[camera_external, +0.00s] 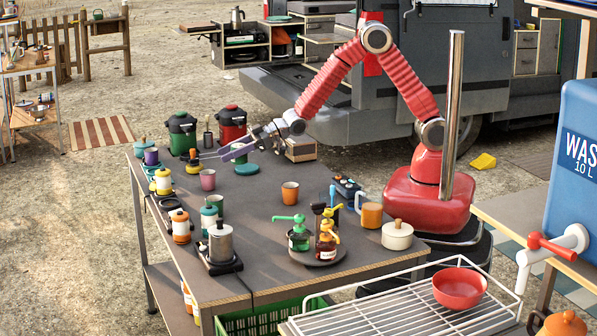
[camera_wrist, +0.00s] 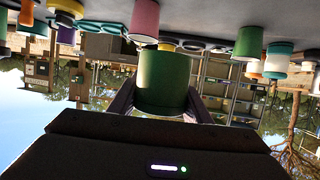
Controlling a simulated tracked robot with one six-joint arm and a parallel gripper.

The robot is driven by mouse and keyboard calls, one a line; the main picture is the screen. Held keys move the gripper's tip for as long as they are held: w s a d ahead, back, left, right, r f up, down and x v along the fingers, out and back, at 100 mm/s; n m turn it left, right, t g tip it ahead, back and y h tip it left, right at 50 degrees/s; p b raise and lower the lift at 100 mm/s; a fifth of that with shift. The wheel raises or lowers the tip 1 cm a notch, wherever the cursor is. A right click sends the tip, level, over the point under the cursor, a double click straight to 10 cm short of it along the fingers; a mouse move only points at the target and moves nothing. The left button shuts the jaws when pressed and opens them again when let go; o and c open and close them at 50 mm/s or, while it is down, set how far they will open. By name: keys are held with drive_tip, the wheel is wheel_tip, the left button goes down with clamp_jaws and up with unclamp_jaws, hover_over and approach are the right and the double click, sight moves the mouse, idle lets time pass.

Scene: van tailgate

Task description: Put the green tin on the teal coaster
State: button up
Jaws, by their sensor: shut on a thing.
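The green tin (camera_wrist: 163,80) is a plain green cylinder, held between the dark fingers of my gripper (camera_wrist: 160,103) in the wrist view. That view is upside down, with the table top along its upper edge. In the external view my gripper (camera_external: 234,151) reaches left over the far part of the table, and I cannot clearly make out the tin there. The teal coaster (camera_external: 247,169) is a flat disc on the table just below and right of the fingers. I see nothing standing on it.
A pink cup (camera_external: 208,180) stands near the coaster, left of it. Green (camera_external: 182,133) and red (camera_external: 231,124) canisters stand behind. Several jars line the left table edge. An orange cup (camera_external: 290,194) and a round tray of bottles (camera_external: 318,256) stand nearer.

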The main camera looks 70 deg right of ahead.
drive_tip(key=w+d, duration=0.2)
drive_tip(key=d, duration=0.6)
drive_tip(key=w+d+r+m+t+h, duration=0.1)
drive_tip(key=w+d, duration=0.2)
drive_tip(key=d, duration=0.5)
drive_tip(key=shift+w+d+r+m, duration=0.15)
drive_tip(key=shift+w+d+m, duration=0.15)
drive_tip(key=shift+d, duration=0.1)
hover_over(237, 168)
drive_tip(key=shift+d+f, duration=0.2)
drive_tip(key=shift+f, duration=2.9)
drive_tip(key=shift+f, duration=0.1)
drive_tip(key=shift+f, duration=1.8)
drive_tip(key=shift+f, duration=0.1)
